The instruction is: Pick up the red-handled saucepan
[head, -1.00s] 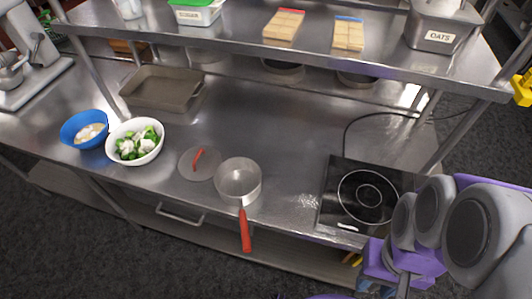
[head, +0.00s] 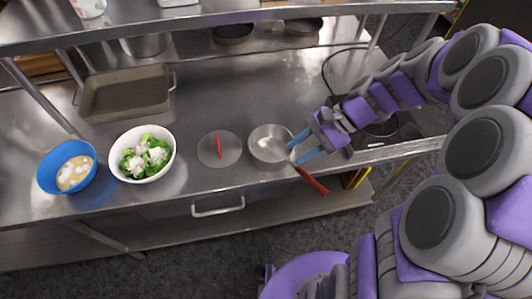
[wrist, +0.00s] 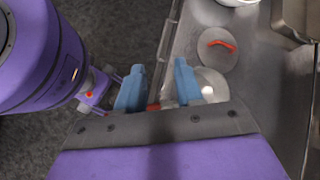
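The red-handled saucepan (head: 268,148) sits on the steel counter near its front edge. Its red handle (head: 312,181) sticks out past the edge, towards lower right. My gripper (head: 298,147) is at the pan's right side, where the handle joins. Its blue fingers are apart, one on each side of the handle's pan end. In the wrist view my gripper (wrist: 158,85) is also open, with a bit of red handle (wrist: 153,106) showing between the fingers. The pan bowl (wrist: 210,84) is partly hidden behind the right finger. I cannot tell whether a finger touches the pan.
A lid with a red handle (head: 219,149) lies left of the pan. A white bowl of broccoli (head: 170,165), a blue bowl (head: 44,178) and a baking tray (head: 125,93) stand further left. A cooktop (head: 402,128) is behind my arm. An upper shelf (head: 230,25) overhangs the back.

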